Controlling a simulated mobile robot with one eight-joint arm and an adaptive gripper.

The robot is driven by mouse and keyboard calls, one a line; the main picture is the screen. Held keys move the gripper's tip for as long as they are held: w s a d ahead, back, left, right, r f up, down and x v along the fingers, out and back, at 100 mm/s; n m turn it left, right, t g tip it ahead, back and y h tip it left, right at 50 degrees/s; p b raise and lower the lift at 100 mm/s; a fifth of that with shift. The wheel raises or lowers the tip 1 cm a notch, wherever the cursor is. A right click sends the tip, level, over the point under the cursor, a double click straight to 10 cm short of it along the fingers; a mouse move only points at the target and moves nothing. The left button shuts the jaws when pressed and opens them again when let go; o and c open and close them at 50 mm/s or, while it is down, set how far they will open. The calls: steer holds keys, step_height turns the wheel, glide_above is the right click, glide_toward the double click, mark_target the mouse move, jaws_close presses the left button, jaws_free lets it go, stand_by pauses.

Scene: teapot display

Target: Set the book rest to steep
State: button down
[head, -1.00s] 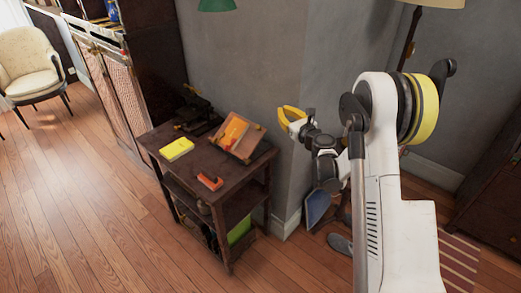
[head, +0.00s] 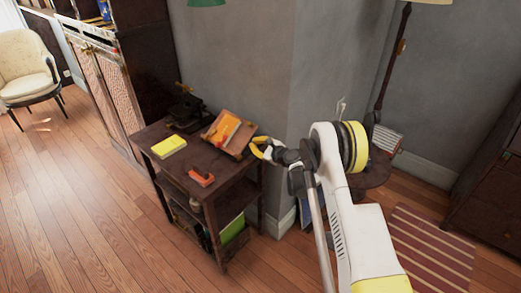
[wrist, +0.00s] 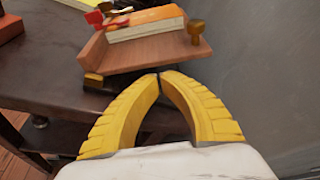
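The wooden book rest (head: 241,146) stands tilted at the right part of the dark side table, with an orange-covered book (head: 226,128) on it. In the wrist view the rest's board (wrist: 130,57) is just beyond my fingertips, with a brass knob (wrist: 196,29) at its right edge and a brass piece (wrist: 93,80) under its left. The book (wrist: 147,27) shows with red and gold pieces at its left. My gripper (head: 262,149) is at the table's right side, beside the rest. Its yellow fingertips (wrist: 160,75) meet, with nothing visible between them. The rest's support underneath is mostly hidden.
The side table (head: 188,166) also holds a yellow book (head: 168,146), an orange-red object (head: 202,178) and a dark device (head: 187,107). A grey wall (head: 262,60) stands close behind. Open wooden floor (head: 70,210) lies to the left.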

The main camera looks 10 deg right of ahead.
mark_target(247, 138)
steer(key=shift+w+a+f, duration=0.15)
steer(key=shift+w+a, duration=0.05)
steer(key=shift+w, duration=0.3)
steer(key=r, duration=0.1)
steer(key=a+r, duration=0.1)
steer(key=s+r, duration=0.1)
steer(key=shift+s+a+r, duration=0.1)
steer(key=shift+a, duration=0.25)
steer(key=shift+s, duration=0.1)
